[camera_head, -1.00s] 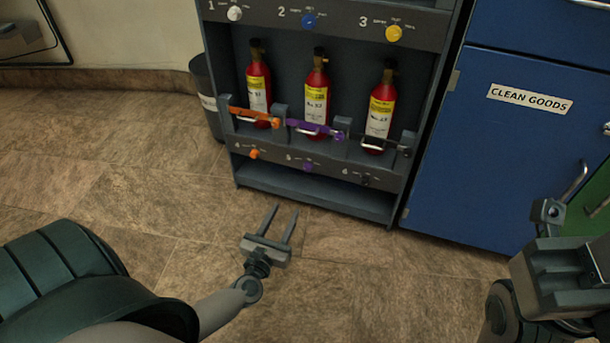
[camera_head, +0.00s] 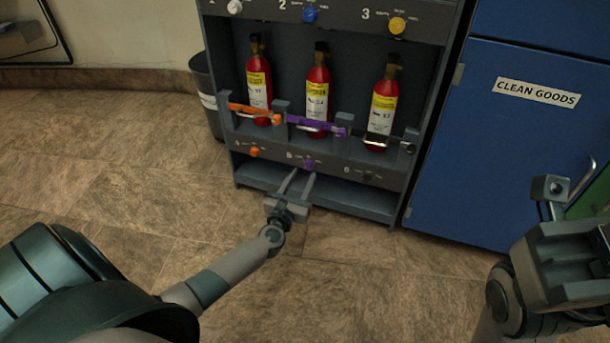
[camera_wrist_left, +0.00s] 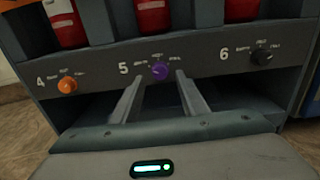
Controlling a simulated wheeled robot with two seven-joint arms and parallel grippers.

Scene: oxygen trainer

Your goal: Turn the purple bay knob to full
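The purple knob (camera_head: 309,163) sits on the lower panel of the grey rack, under bay 5. In the left wrist view the purple knob (camera_wrist_left: 159,71) shows beside the number 5, with small unreadable markings around it. My left gripper (camera_head: 301,176) is open and empty just below and in front of the knob. Its two fingers (camera_wrist_left: 158,88) point at the knob from either side, apart from it as far as I can tell. My right gripper (camera_head: 548,200) is at the right edge, away from the rack; its finger gap is not clear.
An orange knob (camera_head: 254,152) and a black knob (camera_wrist_left: 262,57) flank the purple one. A purple latch bar (camera_head: 317,125) crosses the middle red cylinder (camera_head: 317,97). A blue cabinet (camera_head: 480,160) stands right of the rack, a dark bin (camera_head: 206,100) left. The floor in front is clear.

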